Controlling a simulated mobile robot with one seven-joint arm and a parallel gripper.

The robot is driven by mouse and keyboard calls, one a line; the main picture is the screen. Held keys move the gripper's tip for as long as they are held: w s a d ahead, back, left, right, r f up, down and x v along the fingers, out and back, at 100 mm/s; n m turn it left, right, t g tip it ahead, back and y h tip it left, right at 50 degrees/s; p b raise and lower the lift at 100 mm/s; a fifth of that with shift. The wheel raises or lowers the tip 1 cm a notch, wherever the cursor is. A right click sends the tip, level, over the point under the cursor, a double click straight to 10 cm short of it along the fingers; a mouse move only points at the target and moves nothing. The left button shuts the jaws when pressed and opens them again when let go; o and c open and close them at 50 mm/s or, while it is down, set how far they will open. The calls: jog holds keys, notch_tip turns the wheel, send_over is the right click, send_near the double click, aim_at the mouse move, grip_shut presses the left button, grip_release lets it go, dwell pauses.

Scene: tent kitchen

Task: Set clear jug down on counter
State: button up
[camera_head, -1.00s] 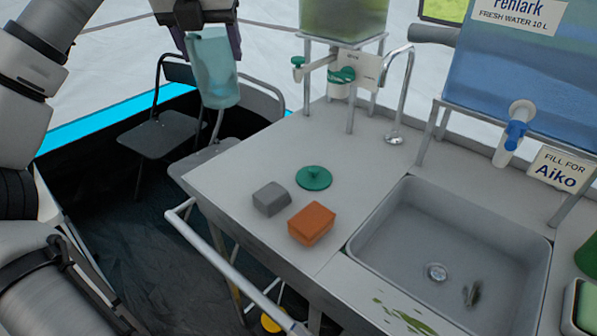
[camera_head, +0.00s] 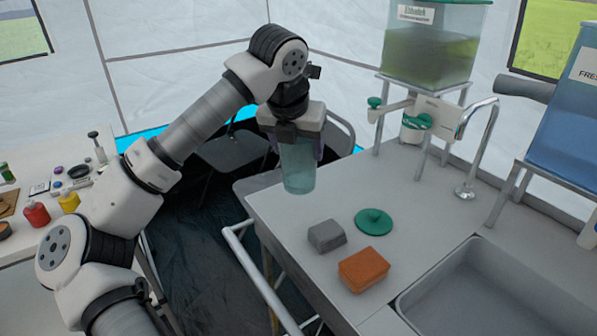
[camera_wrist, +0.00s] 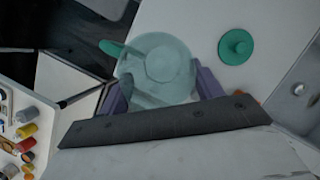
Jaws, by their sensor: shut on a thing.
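The clear, blue-tinted jug (camera_head: 298,170) hangs upright below my gripper (camera_head: 296,150), over the far left corner of the counter (camera_head: 285,212). My gripper is shut on it, with a purple finger on either side. In the wrist view the jug (camera_wrist: 172,62) is seen from above between the fingers (camera_wrist: 162,92), with a green handle-like part sticking out left. I cannot tell whether its base touches the counter.
A green lid (camera_head: 374,222), a grey block (camera_head: 327,236) and an orange sponge (camera_head: 363,269) lie right of the jug. The green dispenser (camera_head: 430,55) stands behind and the sink (camera_head: 480,285) at right. A rail (camera_head: 262,280) runs along the front.

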aim_at(298, 170)
jog(key=shift+f, duration=2.95)
jog(key=shift+f, duration=0.15)
jog(key=o, duration=1.1)
jog(key=shift+r, duration=0.25)
jog(key=v, duration=1.1)
jog(key=shift+s+a+r, duration=0.1)
jog(key=shift+s+r, duration=0.15)
jog(key=shift+r, duration=0.1)
